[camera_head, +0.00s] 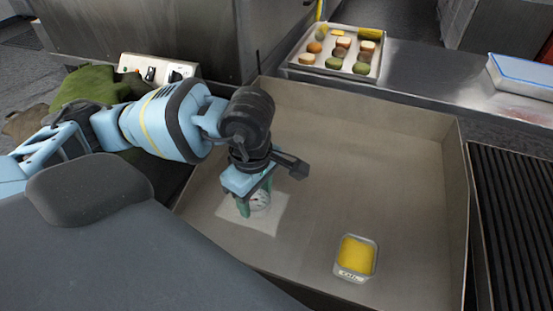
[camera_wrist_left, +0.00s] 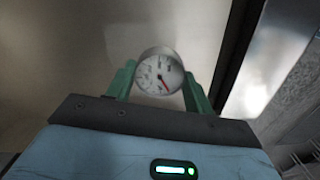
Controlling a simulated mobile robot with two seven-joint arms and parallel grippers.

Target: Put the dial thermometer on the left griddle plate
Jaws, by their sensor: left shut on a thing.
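The dial thermometer (camera_head: 260,199) has a round white face with a red needle, seen clearly in the left wrist view (camera_wrist_left: 160,75). My left gripper (camera_head: 256,200) is shut on it, with green fingers on both sides of the dial. The gripper points down over the left part of a wide, smooth beige plate with raised walls (camera_head: 380,165), which looks like the left griddle plate. A pale square patch (camera_head: 265,220) lies on the plate under the gripper. I cannot tell whether the thermometer touches the surface. My right gripper is out of view.
A metal tin with yellow content (camera_head: 356,257) stands on the plate's front right. A dark ribbed grill (camera_head: 515,220) is at the right. A control panel (camera_head: 157,69) and green cloth (camera_head: 85,85) are at the left. The plate's middle is clear.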

